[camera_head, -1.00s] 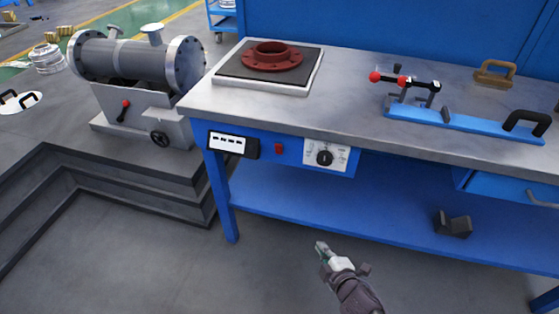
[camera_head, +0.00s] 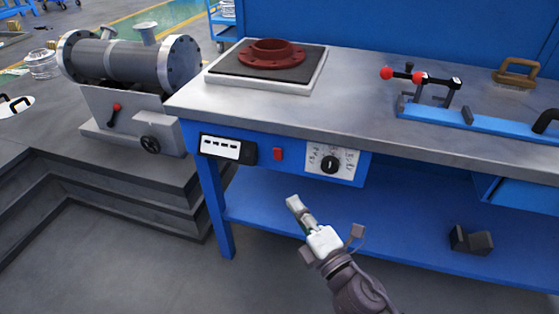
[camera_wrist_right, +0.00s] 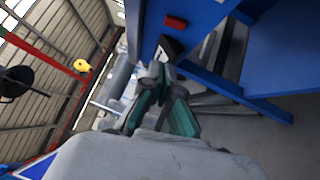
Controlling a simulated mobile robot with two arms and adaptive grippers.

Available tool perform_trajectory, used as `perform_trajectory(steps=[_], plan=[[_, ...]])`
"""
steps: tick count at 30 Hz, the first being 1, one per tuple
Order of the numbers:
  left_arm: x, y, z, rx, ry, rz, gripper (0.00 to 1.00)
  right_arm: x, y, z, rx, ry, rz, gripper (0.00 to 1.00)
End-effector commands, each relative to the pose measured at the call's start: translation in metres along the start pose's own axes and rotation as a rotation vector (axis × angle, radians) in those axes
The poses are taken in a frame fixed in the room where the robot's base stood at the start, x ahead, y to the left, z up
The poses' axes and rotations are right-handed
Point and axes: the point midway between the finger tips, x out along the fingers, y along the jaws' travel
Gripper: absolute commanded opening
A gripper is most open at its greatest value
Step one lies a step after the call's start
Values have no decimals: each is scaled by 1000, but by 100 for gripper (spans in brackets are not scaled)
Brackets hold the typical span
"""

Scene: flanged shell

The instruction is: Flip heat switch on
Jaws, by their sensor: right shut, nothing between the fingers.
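The heat switch looks to be the small red rocker (camera_head: 278,154) on the blue front of the workbench, between a display and a dial. It also shows as a red block in the right wrist view (camera_wrist_right: 176,22). I cannot tell its on or off position. My right gripper (camera_head: 293,203) is shut and empty, below the switch and apart from it, in front of the bench. Its closed fingertips also show in the right wrist view (camera_wrist_right: 162,68). My left gripper is not in view.
A display panel (camera_head: 228,148) sits left of the switch and a dial (camera_head: 331,164) to its right. Above is the bench top (camera_head: 330,110), with a hot plate (camera_head: 308,87) holding a red flange (camera_head: 272,54). A blue clamp fixture (camera_head: 480,125) is at right. A grey shell (camera_head: 128,62) stands at left.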

Motion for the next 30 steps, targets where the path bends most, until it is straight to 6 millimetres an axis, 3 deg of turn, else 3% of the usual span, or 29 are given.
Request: perform_trajectory(steps=[5, 18, 24, 30], plan=[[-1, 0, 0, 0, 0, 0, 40, 17, 1, 0, 0, 1, 3, 0], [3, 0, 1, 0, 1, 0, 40, 106, 0, 4, -3, -2, 1, 0], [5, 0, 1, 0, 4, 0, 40, 123, -1, 23, 0, 0, 0, 0], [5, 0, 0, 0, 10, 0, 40, 128, -1, 28, 1, 0, -1, 0]])
